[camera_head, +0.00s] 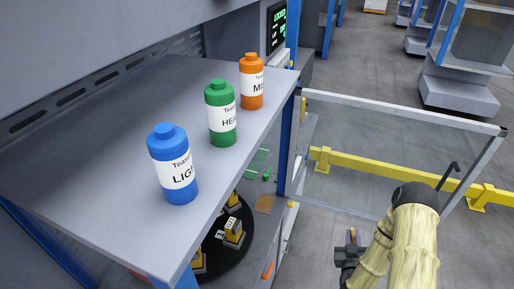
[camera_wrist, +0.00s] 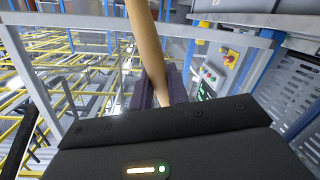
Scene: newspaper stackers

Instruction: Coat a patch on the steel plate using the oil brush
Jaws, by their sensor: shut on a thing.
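My gripper (camera_head: 351,243) is low at the right in the head view, in front of the framed panel and apart from the shelf. In the wrist view, its dark fingers (camera_wrist: 159,88) are shut on a tan, wooden-looking handle (camera_wrist: 145,40), which I take to be the oil brush's. The handle runs up out of the top of the picture, and no bristles show. I cannot pick out the steel plate for sure. A blue bottle (camera_head: 175,172), a green bottle (camera_head: 221,120) and an orange bottle (camera_head: 252,88) stand upright on the grey shelf (camera_head: 100,160).
Below the shelf is a black round base (camera_head: 235,250) with yellow-and-grey parts. A framed clear panel (camera_head: 380,120) and a yellow rail (camera_head: 390,175) stand behind my arm. A control box (camera_wrist: 212,70) with buttons shows in the wrist view.

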